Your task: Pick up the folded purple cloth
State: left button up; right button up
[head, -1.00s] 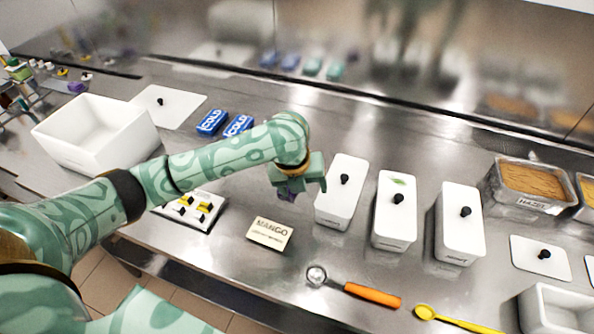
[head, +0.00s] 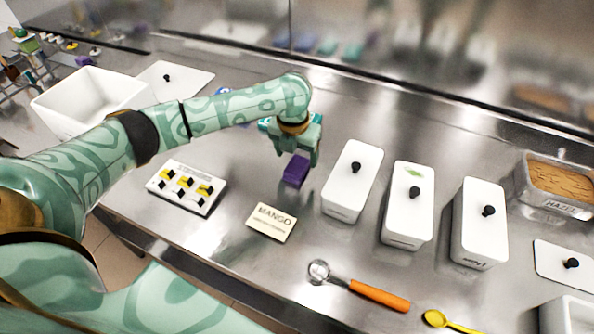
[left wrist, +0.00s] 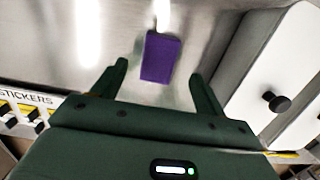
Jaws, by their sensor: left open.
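The folded purple cloth (head: 296,170) is a small block lying on the steel counter, left of the white lidded tubs. In the left wrist view the purple cloth (left wrist: 160,57) lies ahead of the fingers, roughly between their lines. My left gripper (head: 297,150) is open and empty, just behind and above the cloth in the head view. Its two green fingers (left wrist: 158,78) stand apart in the left wrist view, and I see no contact with the cloth. My right gripper is not in view.
A white lidded tub (head: 350,185) stands close to the right of the cloth. A MANGO card (head: 270,222) and a sticker tray (head: 186,187) lie nearer the front. An orange-handled scoop (head: 360,290) lies at the front edge. A white bin (head: 85,100) stands at left.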

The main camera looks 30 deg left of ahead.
aim_at(296, 166)
pick_arm(q)
notch_tip(296, 166, down, 5)
jog(key=shift+w+a+f+b, duration=0.1)
jog(key=shift+w+b, duration=0.05)
jog(key=shift+b, duration=0.95)
jog(key=shift+c, duration=1)
jog(key=c, duration=0.9)
